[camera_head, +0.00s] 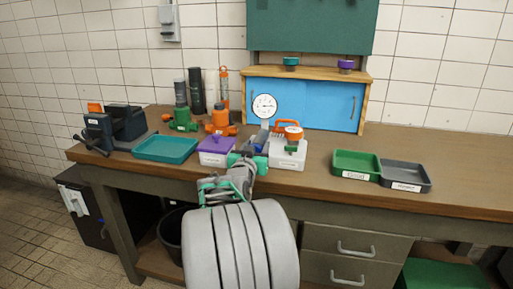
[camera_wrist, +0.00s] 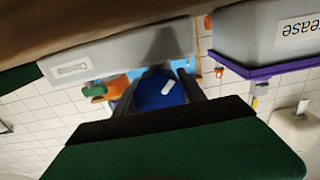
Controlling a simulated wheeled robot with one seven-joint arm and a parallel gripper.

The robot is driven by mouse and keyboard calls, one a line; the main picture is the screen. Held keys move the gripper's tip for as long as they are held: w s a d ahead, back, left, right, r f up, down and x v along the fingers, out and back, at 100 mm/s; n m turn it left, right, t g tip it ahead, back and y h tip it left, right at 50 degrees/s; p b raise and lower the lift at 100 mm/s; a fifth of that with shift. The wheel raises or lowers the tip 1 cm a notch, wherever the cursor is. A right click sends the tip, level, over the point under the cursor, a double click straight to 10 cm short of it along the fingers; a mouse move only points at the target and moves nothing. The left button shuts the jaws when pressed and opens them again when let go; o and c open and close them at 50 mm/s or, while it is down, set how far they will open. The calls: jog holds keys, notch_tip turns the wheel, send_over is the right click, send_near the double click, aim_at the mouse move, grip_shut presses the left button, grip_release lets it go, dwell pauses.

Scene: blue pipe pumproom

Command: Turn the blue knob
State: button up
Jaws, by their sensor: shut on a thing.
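The blue knob (camera_wrist: 160,92) shows in the wrist view between my two dark fingers, with a small white mark on its face. My gripper (camera_wrist: 158,88) is shut on it, one finger on each side. My arm and gripper hide most of the knob's base there.
A purple-lidded box (camera_head: 214,152) and a white box (camera_head: 287,155) with orange and green parts flank my gripper closely. A teal tray (camera_head: 165,149), green tray (camera_head: 356,164) and grey tray (camera_head: 405,176) lie on the bench. A blue-doored cabinet (camera_head: 320,103) stands behind.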

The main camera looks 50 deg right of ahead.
jog(key=c, duration=0.6)
jog(key=shift+f+m+b, duration=0.25)
jog(key=shift+m+b, duration=0.05)
jog(key=shift+b, duration=0.75)
jog(key=shift+r, duration=0.25)
jog(key=o, duration=1.4)
jog(key=shift+c, duration=0.2)
jog(key=v, duration=0.7)
jog(key=shift+s+a, duration=0.2)
jog(key=shift+a, duration=0.2)
